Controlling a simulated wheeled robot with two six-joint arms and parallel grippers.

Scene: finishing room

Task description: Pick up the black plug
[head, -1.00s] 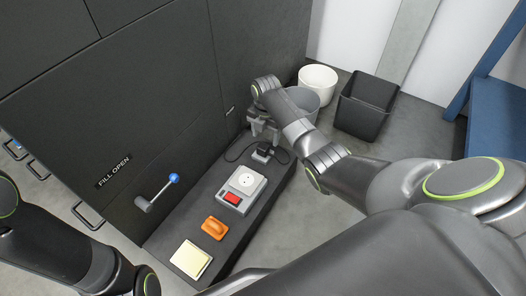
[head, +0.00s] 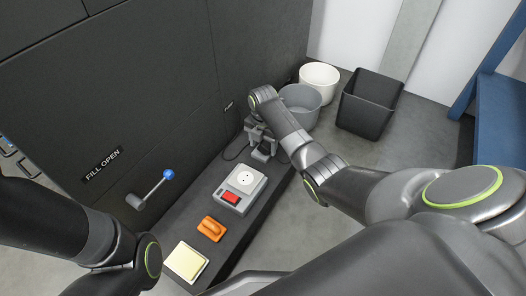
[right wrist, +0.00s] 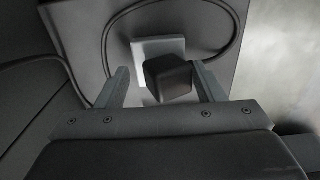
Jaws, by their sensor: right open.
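The black plug (right wrist: 168,78) shows in the right wrist view as a dark block in front of a pale square plate (right wrist: 145,47). A dark cable (right wrist: 238,30) loops around it. My right gripper (right wrist: 160,72) is open, with one finger on each side of the plug. A gap shows at the left finger; whether the right finger touches cannot be told. In the head view the right gripper (head: 262,148) is low over the far end of the dark ledge (head: 245,225) and largely hides the plug. My left arm shows at the left edge, but its gripper is out of view.
On the ledge, nearer, are a grey socket box (head: 244,181) with a red switch, an orange handled block (head: 212,228) and a yellow pad (head: 187,262). A blue-knobbed lever (head: 152,190) juts from the dark cabinet. Grey (head: 301,103), white (head: 319,77) and black bins (head: 369,105) stand beyond.

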